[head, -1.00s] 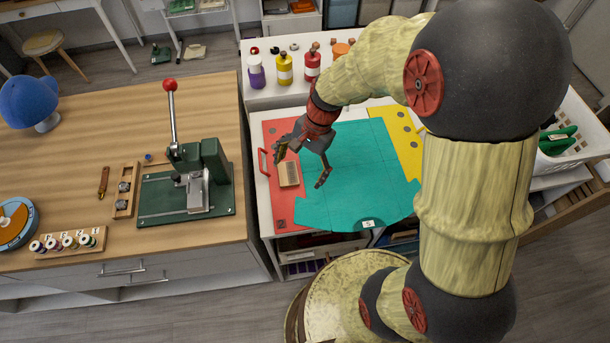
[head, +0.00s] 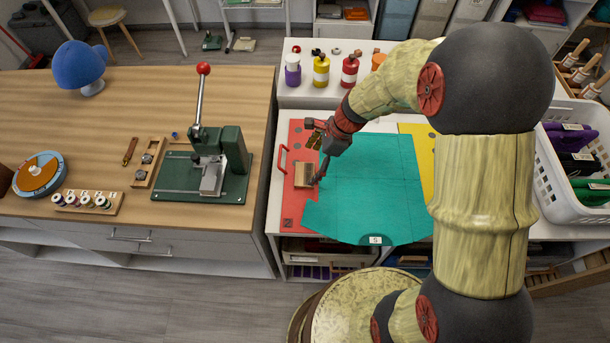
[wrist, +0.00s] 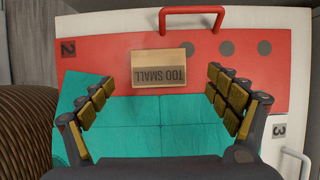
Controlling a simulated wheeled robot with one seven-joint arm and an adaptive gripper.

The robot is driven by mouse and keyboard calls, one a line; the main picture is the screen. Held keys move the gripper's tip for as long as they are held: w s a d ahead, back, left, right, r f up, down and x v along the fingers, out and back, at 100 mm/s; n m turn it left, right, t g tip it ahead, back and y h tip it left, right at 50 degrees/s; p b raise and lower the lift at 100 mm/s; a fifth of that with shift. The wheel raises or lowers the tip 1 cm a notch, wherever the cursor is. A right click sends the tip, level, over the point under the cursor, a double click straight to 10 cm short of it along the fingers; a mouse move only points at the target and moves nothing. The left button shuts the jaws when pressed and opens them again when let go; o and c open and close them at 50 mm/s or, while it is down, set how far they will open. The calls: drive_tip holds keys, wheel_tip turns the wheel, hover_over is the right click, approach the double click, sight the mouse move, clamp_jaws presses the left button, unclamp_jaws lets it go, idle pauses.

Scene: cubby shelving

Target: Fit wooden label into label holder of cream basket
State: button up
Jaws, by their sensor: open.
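A wooden label (head: 304,174) lies on the red board at the left of the white unit's top. In the wrist view the label (wrist: 158,73) reads "TOO SMALL" upside down and lies flat, partly at the edge of the teal sheet. My gripper (head: 316,160) is above the label, fingers pointing down. In the wrist view my gripper (wrist: 163,98) is open, its two padded fingers apart, with the label between and a little beyond them. Nothing is in it.
The red board (head: 291,208) has a red handle and the teal sheet (head: 370,190) covers the middle. Coloured bottles (head: 349,70) stand behind. A green press (head: 220,165) is on the wooden table (head: 120,110) at left. The white basket holds purple and dark items.

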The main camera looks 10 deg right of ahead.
sight(304, 174)
drive_tip(key=b+x, duration=0.1)
drive_tip(key=x, duration=0.3)
drive_tip(key=shift+s+a+f+b, duration=0.1)
drive_tip(key=shift+a+f+b, duration=0.05)
drive_tip(key=shift+f+b, duration=0.2)
drive_tip(key=shift+r, duration=0.1)
drive_tip(key=shift+c, duration=0.7)
drive_tip(key=c, duration=1.1)
drive_tip(key=shift+c, duration=0.2)
drive_tip(key=shift+r, duration=0.1)
